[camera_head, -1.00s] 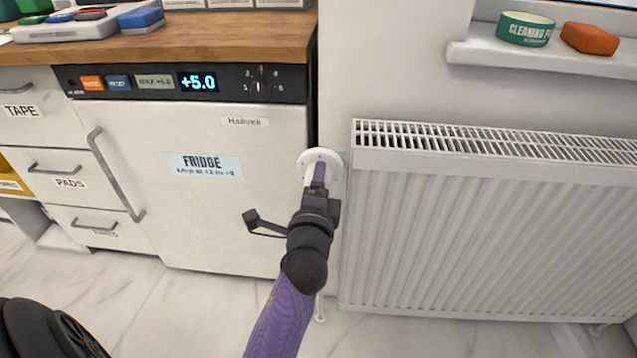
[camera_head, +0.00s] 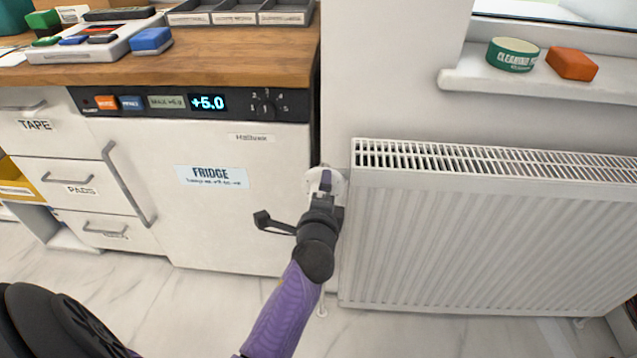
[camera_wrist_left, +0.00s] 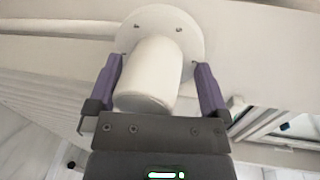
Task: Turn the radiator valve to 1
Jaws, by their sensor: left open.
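The radiator valve (camera_head: 312,180) is a white round disc with a white knob, at the upper left corner of the white radiator (camera_head: 490,240). My left gripper (camera_head: 325,184) is at the valve and covers most of it in the head view. In the left wrist view, the white cylindrical knob (camera_wrist_left: 148,78) stands between the two purple fingers of my left gripper (camera_wrist_left: 158,72). The jaws are open, one finger on each side of the knob. The disc behind it (camera_wrist_left: 165,28) has small dark marks, too small to read. My right gripper is not in view.
A white fridge (camera_head: 230,220) stands left of the valve, under a wooden counter (camera_head: 220,60). Open marble floor lies in front.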

